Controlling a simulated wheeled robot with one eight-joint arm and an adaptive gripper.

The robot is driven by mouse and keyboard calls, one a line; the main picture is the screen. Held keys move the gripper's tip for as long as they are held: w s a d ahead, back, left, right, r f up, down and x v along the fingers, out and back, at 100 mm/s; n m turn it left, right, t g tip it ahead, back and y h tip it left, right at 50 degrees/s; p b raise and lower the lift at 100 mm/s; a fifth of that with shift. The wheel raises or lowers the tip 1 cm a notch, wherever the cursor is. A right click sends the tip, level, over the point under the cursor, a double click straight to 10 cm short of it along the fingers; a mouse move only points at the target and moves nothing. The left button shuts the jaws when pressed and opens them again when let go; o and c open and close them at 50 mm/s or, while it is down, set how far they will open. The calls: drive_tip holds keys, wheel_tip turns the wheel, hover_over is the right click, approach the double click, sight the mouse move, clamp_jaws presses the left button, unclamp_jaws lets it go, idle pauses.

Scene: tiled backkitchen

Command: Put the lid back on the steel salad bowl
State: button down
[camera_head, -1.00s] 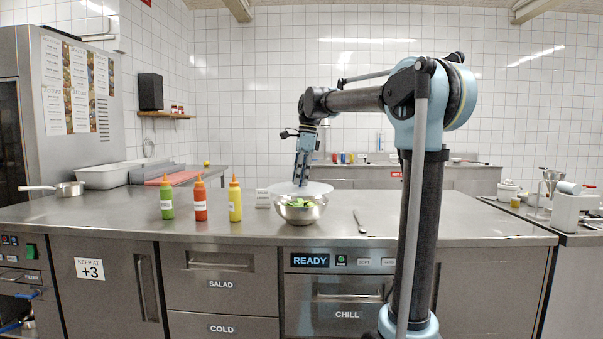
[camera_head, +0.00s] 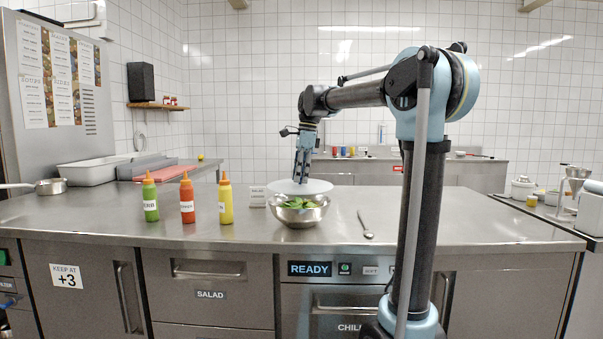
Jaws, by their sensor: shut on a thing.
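The steel salad bowl (camera_head: 300,217) stands on the steel counter, with green leaves (camera_head: 303,203) showing inside it. The pale round lid (camera_head: 318,187) is held roughly level above and slightly behind the bowl. My gripper (camera_head: 301,179) points down and is shut on the lid near its middle. The fingertips and the lid's knob are too small to make out clearly. From this view I cannot tell how large the gap between lid and bowl is.
Green (camera_head: 150,198), red (camera_head: 187,199) and yellow (camera_head: 226,199) squeeze bottles stand left of the bowl. A spoon (camera_head: 365,226) lies to its right. A small sign (camera_head: 258,196) stands behind left.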

sight(300, 184)
drive_tip(key=shift+f, duration=2.2)
drive_tip(key=shift+s+f, duration=0.1)
drive_tip(key=shift+s, duration=0.05)
idle(0.8)
drive_tip(key=c, duration=1.3)
unclamp_jaws()
drive_tip(key=o, duration=0.5)
drive_tip(key=shift+r, duration=3.5)
